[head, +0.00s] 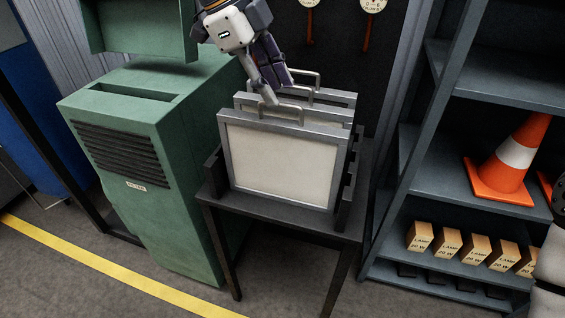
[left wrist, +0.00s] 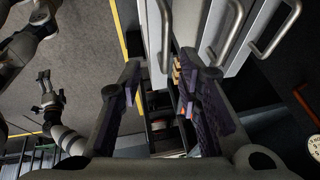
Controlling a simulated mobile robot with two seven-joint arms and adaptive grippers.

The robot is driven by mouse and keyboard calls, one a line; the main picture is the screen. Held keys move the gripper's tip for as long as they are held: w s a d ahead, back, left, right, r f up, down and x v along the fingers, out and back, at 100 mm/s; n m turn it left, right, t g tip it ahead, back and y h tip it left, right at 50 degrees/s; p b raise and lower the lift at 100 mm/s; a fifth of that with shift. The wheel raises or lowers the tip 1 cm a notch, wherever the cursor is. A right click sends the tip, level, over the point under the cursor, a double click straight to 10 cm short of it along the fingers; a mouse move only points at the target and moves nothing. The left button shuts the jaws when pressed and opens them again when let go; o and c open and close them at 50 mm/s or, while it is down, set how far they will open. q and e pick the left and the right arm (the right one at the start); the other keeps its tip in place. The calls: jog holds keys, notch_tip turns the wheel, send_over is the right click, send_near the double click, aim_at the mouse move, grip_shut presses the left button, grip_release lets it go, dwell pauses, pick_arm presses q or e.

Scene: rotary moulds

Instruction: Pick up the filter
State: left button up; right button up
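Grey-framed filters with pale panels stand upright, one behind another, in a black rack on a small table. The front filter (head: 280,165) shows its whole face; those behind show mostly their top edges and handles. My left gripper (head: 277,88) is just above the filters, its fingertips by the handles. In the left wrist view my left gripper (left wrist: 160,98) has its fingers wide apart, with filter handles (left wrist: 225,32) beyond them. I cannot tell whether a handle lies between the fingers. What looks like my right gripper (left wrist: 43,77) is small at the left, its fingers unclear.
A green cabinet (head: 120,150) with a vent and top slot stands left of the black table (head: 290,226). Right is a grey shelf (head: 425,185) with an orange cone (head: 514,165) and several lamp boxes (head: 447,243). A yellow line (head: 110,267) crosses the floor. Gauges (head: 372,5) hang behind.

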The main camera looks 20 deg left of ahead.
aim_at(284, 105)
pick_arm(q)
jog(key=x, duration=0.5)
jog(key=shift+w+a+f, duration=0.15)
jog(key=shift+w+f, duration=0.1)
jog(key=shift+w, duration=0.2)
grip_shut()
